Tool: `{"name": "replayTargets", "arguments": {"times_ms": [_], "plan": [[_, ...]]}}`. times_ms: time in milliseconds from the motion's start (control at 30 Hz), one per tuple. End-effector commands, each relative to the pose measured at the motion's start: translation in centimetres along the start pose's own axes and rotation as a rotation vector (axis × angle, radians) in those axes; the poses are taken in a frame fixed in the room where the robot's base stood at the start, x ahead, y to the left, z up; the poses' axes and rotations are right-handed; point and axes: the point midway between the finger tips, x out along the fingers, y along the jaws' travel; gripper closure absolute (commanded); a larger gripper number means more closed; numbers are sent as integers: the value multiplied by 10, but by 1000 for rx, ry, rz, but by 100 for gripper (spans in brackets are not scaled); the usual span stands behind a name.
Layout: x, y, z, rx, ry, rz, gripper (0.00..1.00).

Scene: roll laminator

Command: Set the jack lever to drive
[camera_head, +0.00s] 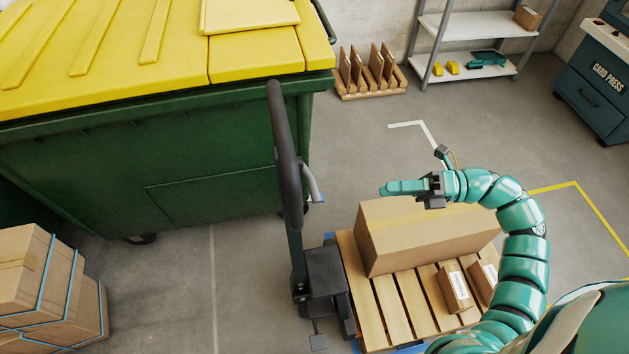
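The pallet jack's dark loop handle (284,150) stands upright in front of the green bin. A small grey lever (312,184) sticks out from the right side of the handle, tilted down to the right. Its setting cannot be read from this view. My gripper (386,189) is to the right of the lever, above the large carton, with its teal fingers pointing left toward the handle. A clear gap separates the fingertips from the lever. The fingers overlap in this view, so I cannot tell whether they are open or shut.
The jack's dark body (322,276) stands beside a wooden pallet (392,312) bearing a large carton (420,236) and two small boxes. A green bin (150,180) with a yellow lid is close behind the handle. Strapped cartons (45,285) stand at lower left.

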Motion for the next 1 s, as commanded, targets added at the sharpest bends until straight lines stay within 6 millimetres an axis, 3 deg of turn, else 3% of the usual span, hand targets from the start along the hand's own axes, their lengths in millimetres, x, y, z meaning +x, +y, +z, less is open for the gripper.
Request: {"name": "replayTargets", "arguments": {"times_ms": [700, 1000], "plan": [[132, 6, 2, 1, 1, 6, 60], [165, 3, 0, 0, 0, 5, 60]]}}
